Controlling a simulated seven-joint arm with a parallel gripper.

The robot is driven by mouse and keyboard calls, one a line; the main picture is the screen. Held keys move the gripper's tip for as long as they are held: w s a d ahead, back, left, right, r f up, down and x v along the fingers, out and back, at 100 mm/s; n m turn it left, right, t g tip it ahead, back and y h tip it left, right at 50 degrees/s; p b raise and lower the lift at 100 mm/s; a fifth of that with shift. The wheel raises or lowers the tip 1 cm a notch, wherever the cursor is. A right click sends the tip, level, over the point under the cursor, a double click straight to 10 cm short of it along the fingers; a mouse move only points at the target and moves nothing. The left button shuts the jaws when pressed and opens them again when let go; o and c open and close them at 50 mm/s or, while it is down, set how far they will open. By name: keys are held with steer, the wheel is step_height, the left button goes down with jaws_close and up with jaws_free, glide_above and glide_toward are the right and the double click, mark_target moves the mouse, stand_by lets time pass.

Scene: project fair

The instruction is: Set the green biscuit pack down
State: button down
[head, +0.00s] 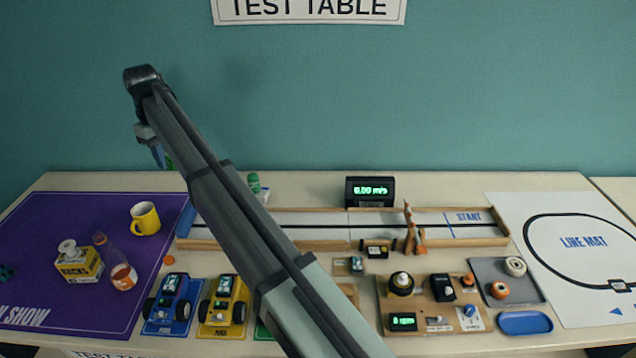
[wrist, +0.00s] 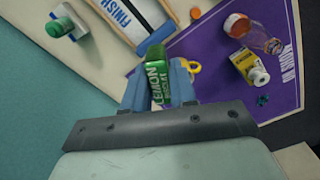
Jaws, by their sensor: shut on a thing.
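My gripper (wrist: 158,75) is shut on the green biscuit pack (wrist: 157,88), which has LEMON in white letters. The blue fingers press on both its sides in the wrist view. In the head view my gripper (head: 158,152) is high at the left, seen against the teal wall above the table's back edge. Only a small green part of the pack (head: 168,163) shows there; the rest is hidden behind the gripper. The pack appears held up in the air, clear of the table.
Below lies a purple mat (head: 60,220) with a yellow mug (head: 145,219), a yellow box (head: 78,266) and a tipped clear bottle (head: 115,262). A green container (head: 254,183) stands behind the track (head: 320,222). The purple mat's back-left part is bare.

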steer(key=w+d+m, duration=0.2)
steer(key=w+d, duration=0.5)
steer(key=d, duration=0.4)
steer(key=w+d+m, duration=0.2)
steer(key=w+d, duration=0.5)
steer(key=d, duration=0.4)
steer(key=w+d+m, duration=0.2)
steer(key=w+d, duration=0.5)
steer(key=d, duration=0.5)
steer(key=w+d+m, duration=0.2)
steer(key=d+m, duration=0.1)
steer(key=d, duration=1.8)
steer(key=w+d+m, duration=0.2)
steer(key=d+m, duration=0.1)
steer(key=d, duration=1.7)
steer(key=shift+a+f, duration=0.1)
steer(key=shift+f, duration=13.95)
steer(key=c, duration=0.9)
jaws_free()
steer(key=shift+f, duration=0.15)
